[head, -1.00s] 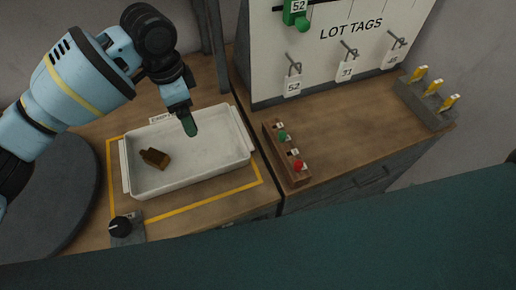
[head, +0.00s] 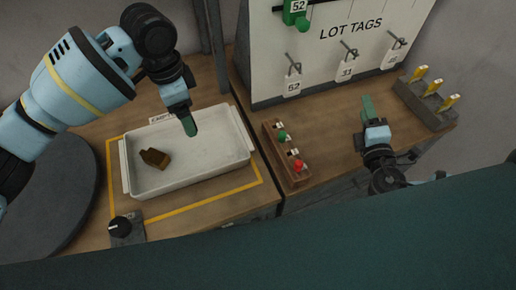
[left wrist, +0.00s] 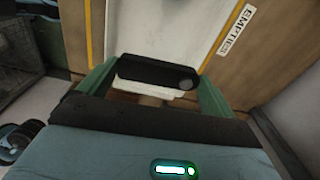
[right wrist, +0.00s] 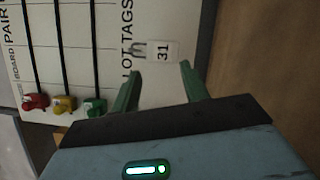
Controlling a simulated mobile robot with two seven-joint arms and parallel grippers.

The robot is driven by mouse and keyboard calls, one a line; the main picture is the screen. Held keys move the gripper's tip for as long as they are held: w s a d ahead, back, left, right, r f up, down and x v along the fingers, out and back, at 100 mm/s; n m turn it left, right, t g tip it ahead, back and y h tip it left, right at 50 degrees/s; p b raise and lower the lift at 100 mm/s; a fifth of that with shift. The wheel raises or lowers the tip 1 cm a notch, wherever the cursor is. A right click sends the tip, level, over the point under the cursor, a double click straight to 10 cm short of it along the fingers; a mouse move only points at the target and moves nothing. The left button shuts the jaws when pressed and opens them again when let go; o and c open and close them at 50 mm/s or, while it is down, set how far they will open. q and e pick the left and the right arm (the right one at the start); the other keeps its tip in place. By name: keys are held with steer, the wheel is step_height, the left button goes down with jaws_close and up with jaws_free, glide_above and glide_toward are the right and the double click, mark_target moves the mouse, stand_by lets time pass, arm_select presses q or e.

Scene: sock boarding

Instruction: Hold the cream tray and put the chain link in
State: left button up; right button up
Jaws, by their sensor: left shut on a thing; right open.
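The cream tray (head: 135,187) stands on the wooden bench inside a yellow tape outline. A small brown block (head: 155,158) lies in its left half. My left gripper (head: 189,122) is above the tray in the head view, pointing down. In the left wrist view (left wrist: 158,82) its fingers are shut on a black oblong piece with a round grey spot, which looks like the chain link (left wrist: 150,71). The near finger hides it in the head view. The tray (left wrist: 155,25) shows beyond it. My right gripper (head: 368,108) is open and empty over the right bench.
A wooden button block (head: 287,160) with green and red buttons stands right of the tray. A lot-tags board (head: 340,60) with hooks is behind. A grey holder (head: 425,105) with yellow-topped pieces stands far right. A black knob (head: 120,227) is in front of the tray.

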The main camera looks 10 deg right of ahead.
mark_target(242, 129)
steer(key=a+m+g+y, duration=0.1)
steer(key=a+m, duration=0.3)
steer(key=a, duration=0.2)
steer(key=a+m+g+y, duration=0.1)
steer(key=a+m, duration=0.3)
steer(key=a, duration=0.2)
steer(key=w+a+m+g+y, duration=0.1)
steer(key=a+m+g, duration=0.1)
steer(key=a+m, duration=0.2)
steer(key=shift+a+f+m+y, duration=0.15)
steer(key=shift+a+y, duration=0.05)
steer(key=shift+a, duration=0.45)
steer(key=shift+a+f+m+y, duration=0.1)
steer(key=shift+a+m+y, duration=0.1)
steer(key=shift+a, duration=0.4)
steer(key=s+a+m+g+y, duration=0.2)
steer(key=s+a+m, duration=0.3)
steer(key=a, duration=0.5)
steer(key=shift+n, duration=0.45)
steer(key=x, duration=0.8)
steer(key=f+x, duration=0.1)
steer(key=x, duration=0.2)
steer(key=shift+f, duration=0.25)
jaws_close()
